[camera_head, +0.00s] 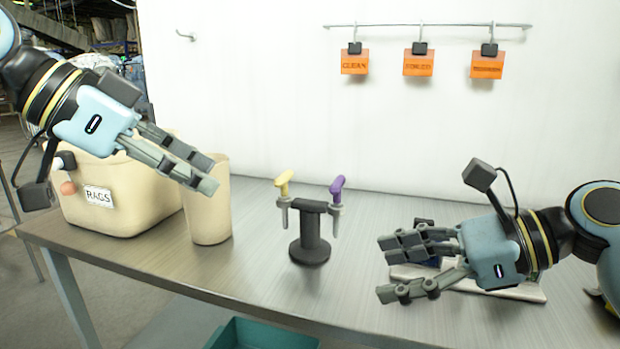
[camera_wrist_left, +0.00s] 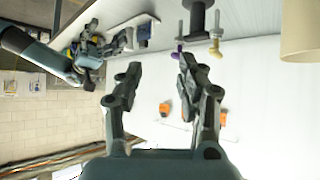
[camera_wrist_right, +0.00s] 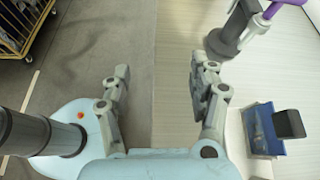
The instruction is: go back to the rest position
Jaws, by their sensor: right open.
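My left gripper (camera_head: 208,173) is in the air at the left, in front of the beige bin and above the beige cup. In the left wrist view (camera_wrist_left: 160,66) its fingers are apart with nothing between them. My right gripper (camera_head: 384,268) is low over the right part of the table, pointing left toward the tool stand. In the right wrist view (camera_wrist_right: 160,75) its fingers are apart and empty. A blue object (camera_wrist_right: 262,130) with a black top sits to the right of the fingers there; in the head view my right gripper hides most of it.
A black stand (camera_head: 310,250) holds a yellow-handled tool (camera_head: 284,183) and a purple-handled tool (camera_head: 337,187). A beige RAGS bin (camera_head: 120,205) and beige cup (camera_head: 208,220) stand left. Orange tags hang on the wall rail (camera_head: 450,25). A teal crate (camera_head: 262,335) is below the table's front edge.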

